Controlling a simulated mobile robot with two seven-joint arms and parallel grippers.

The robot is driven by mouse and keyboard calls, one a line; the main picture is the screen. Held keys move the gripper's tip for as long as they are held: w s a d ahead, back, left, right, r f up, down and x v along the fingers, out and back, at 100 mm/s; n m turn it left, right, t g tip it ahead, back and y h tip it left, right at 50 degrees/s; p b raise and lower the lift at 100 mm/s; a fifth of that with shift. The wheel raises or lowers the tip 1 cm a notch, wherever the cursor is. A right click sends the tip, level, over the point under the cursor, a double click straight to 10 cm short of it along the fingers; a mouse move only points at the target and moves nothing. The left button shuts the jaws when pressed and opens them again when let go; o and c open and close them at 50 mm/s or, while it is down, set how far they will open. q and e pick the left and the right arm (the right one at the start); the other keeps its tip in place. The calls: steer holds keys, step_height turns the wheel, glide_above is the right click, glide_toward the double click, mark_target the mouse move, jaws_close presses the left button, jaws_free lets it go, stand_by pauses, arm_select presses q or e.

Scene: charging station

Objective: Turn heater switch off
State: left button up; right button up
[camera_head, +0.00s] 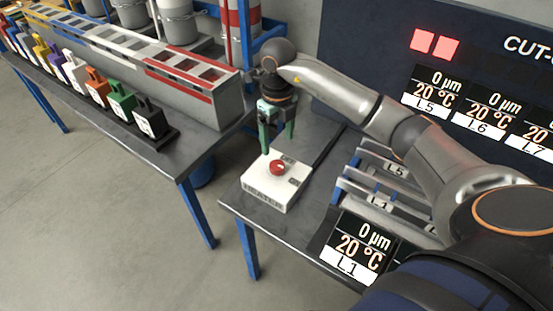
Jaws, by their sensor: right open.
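The heater switch is a white box (263,190) with a red round knob (277,168) on its top, near the left front part of the right-hand table. Its front carries lettering too small to read with certainty. My right gripper (277,146) has green fingers pointing down, just behind and above the knob. The fingers are apart with nothing between them. I cannot tell whether a finger touches the box. My left gripper is not in view.
A dark panel (385,40) with displays and two red lights stands behind. Labelled slots (385,185) and a small display (352,246) lie right of the box. Another table (185,160) at left holds a row of coloured blocks and a compartmented rack (228,105).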

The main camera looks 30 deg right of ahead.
mark_target(277, 164)
step_height(277, 164, down, 9)
steer(key=shift+r, duration=0.1)
stand_by(0.3)
jaws_close()
stand_by(0.5)
